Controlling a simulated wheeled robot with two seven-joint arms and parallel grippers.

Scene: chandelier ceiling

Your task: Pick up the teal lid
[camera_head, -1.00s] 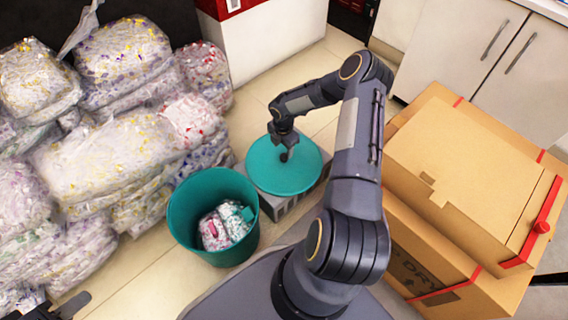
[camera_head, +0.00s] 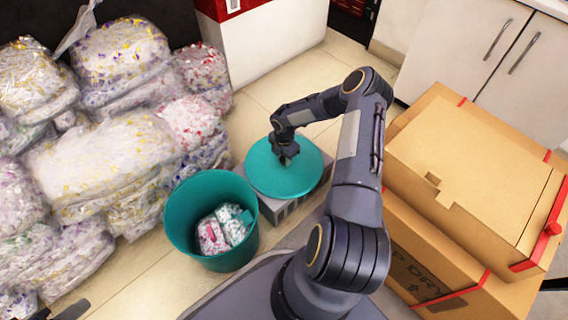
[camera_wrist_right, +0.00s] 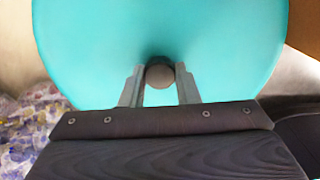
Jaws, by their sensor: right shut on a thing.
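The round teal lid (camera_head: 302,178) lies flat over a grey box-like block (camera_head: 300,207), right of the teal bin. My right gripper (camera_head: 286,159) reaches down onto the middle of the lid. In the right wrist view, the lid (camera_wrist_right: 235,60) fills most of the picture and its round knob (camera_wrist_right: 160,76) sits between the two fingers of my right gripper (camera_wrist_right: 160,82). The fingers are shut on the knob. A dark piece of my left gripper (camera_head: 72,310) shows at the lower left corner; its fingers are too cut off to read.
An open teal bin (camera_head: 180,220) with small bags of shreds (camera_head: 222,229) inside stands left of the lid. Stacked plastic bags of shreds (camera_head: 95,150) fill the left. Cardboard boxes (camera_head: 470,170) stand on the right. White cabinets (camera_head: 500,60) are behind. Tiled floor shows behind the lid.

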